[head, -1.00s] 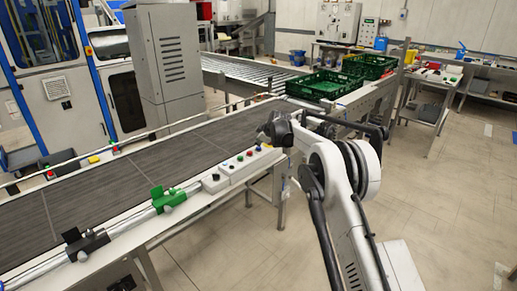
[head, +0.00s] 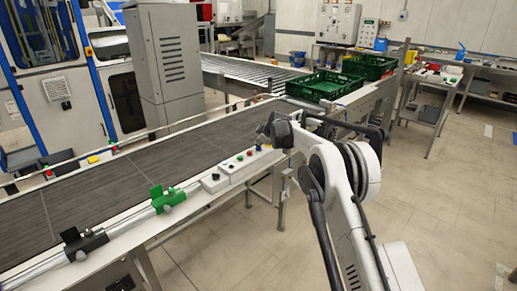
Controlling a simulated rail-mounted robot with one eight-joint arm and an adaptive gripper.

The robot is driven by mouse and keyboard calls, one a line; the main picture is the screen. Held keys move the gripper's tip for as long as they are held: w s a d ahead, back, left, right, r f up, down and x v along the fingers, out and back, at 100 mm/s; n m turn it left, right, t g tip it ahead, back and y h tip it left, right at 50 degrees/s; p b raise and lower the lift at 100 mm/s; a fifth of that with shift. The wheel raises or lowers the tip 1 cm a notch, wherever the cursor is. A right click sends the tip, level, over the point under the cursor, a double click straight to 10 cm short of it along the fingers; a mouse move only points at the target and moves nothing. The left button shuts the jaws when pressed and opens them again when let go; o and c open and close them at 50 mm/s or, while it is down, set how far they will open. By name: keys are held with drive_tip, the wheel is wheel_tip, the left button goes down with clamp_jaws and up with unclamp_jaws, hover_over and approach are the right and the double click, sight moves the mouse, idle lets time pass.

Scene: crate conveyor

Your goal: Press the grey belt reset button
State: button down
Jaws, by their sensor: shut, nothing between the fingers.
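A white control box (head: 243,164) with a row of small coloured buttons sits on the near edge of the conveyor. A red button (head: 250,153) and a blue button (head: 258,148) are near its right end. A smaller white box (head: 214,184) with a dark button on top stands just left of it. I cannot tell for sure which button is the grey one. My dark gripper (head: 264,137) is shut and empty by the right end of the control box, above the belt edge. Contact with a button cannot be made out.
The dark conveyor belt (head: 120,176) is empty. A green clamp (head: 168,199) and a black clamp (head: 84,243) sit on the near rail. Green crates (head: 325,86) stand at the far end of the line. The floor at right is open.

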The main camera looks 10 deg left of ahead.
drive_tip(key=shift+f+b, duration=0.4)
drive_tip(key=shift+f, duration=0.1)
idle(0.5)
drive_tip(key=shift+r, duration=0.9)
drive_tip(key=shift+r+p, duration=0.85)
drive_tip(key=shift+r, duration=1.65)
